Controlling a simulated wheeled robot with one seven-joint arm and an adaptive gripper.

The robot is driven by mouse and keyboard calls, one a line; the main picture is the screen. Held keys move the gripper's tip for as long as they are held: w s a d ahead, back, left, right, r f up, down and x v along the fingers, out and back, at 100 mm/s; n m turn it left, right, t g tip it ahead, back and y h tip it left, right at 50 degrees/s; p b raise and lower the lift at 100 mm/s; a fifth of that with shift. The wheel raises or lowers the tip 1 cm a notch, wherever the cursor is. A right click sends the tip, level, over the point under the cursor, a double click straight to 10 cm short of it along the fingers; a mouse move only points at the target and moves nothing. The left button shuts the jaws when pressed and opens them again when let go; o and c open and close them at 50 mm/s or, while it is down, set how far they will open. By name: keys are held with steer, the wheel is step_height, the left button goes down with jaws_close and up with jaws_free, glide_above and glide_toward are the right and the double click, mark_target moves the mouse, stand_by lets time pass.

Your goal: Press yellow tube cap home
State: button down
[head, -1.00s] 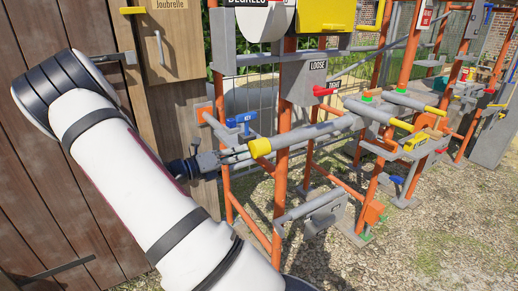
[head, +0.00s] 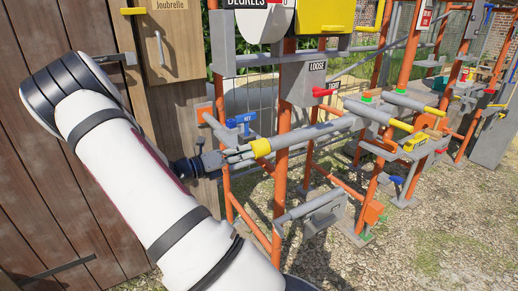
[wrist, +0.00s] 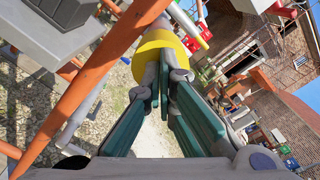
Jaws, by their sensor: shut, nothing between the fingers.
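The yellow cap (head: 262,147) sits on the near end of a grey tube (head: 310,132) that runs sideways across the orange frame. In the wrist view the cap (wrist: 152,44) shows as a yellow ring just beyond my fingertips. My gripper (head: 249,152) is shut and empty, and points at the cap from the left. In the wrist view its fingers (wrist: 164,72) come together in front of the cap and overlap it. The fingertips are at or very close to the cap; firm contact cannot be told. They hide part of the cap's end face.
Orange posts (head: 283,185) stand close around the tube. A blue key piece (head: 241,119) and a red-tipped lever (head: 325,91) are just above. Other yellow-ended tubes (head: 402,125) lie to the right. A wooden door (head: 30,170) is at left. Gravel ground (head: 430,240) is open at right.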

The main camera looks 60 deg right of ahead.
steer(key=shift+s+d, duration=0.15)
steer(key=shift+d, duration=0.05)
steer(key=shift+s+d, duration=0.25)
steer(key=shift+d, duration=0.05)
steer(key=shift+s+d+p, duration=0.2)
steer(key=shift+d+p, duration=0.1)
steer(key=shift+d, duration=0.15)
steer(key=v, duration=0.8)
stand_by(0.8)
stand_by(0.5)
